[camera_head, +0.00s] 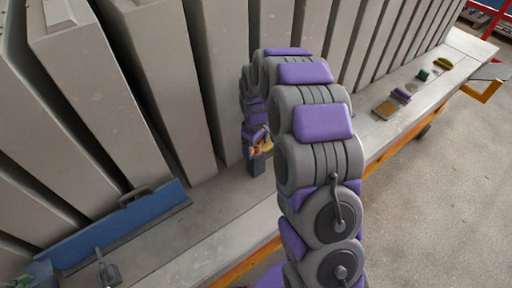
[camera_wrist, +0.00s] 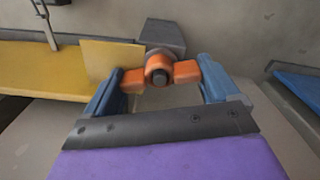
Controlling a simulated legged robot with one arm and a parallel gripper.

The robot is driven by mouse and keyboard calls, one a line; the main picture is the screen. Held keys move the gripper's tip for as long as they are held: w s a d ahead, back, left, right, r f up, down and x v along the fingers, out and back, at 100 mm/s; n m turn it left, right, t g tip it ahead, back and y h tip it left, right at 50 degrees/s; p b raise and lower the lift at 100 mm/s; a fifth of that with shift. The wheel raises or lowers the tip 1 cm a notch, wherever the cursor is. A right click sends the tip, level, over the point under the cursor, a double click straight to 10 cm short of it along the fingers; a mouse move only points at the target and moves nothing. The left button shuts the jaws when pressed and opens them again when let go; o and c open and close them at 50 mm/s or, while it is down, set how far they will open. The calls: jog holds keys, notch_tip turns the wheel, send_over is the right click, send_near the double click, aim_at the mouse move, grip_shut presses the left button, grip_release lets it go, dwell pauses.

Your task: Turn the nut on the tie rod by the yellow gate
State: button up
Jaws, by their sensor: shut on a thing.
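The orange winged nut (camera_wrist: 158,72) sits on the dark end of the tie rod (camera_wrist: 159,79), in front of a grey block (camera_wrist: 162,35) on the concrete panel. My gripper (camera_wrist: 161,76) has its two blue fingers at the nut's wings, one on each side, and is shut on it. The yellow gate (camera_wrist: 65,70) lies just left of the nut in the wrist view. In the head view my gripper (camera_head: 258,163) is low by the panels at the ledge, mostly hidden behind my arm.
A blue gate (camera_head: 120,226) stands at lower left in the head view. Tall grey panels (camera_head: 165,90) stand in a row behind the ledge. A tan block (camera_head: 385,109), a purple item (camera_head: 401,95), a green item (camera_head: 423,75) and a yellow item (camera_head: 442,63) lie on the right ledge.

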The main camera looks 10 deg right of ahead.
jog(key=shift+r+n+p, duration=0.1)
jog(key=shift+n+p, duration=0.45)
jog(key=shift+n, duration=1.15)
jog(key=shift+p, duration=0.3)
jog(key=shift+s+n+p, duration=0.1)
jog(key=shift+n+p, duration=0.25)
jog(key=shift+n, duration=0.35)
jog(key=shift+n+p, duration=0.35)
jog(key=shift+n, duration=0.65)
jog(key=shift+n+p, duration=0.55)
jog(key=shift+n, duration=1.15)
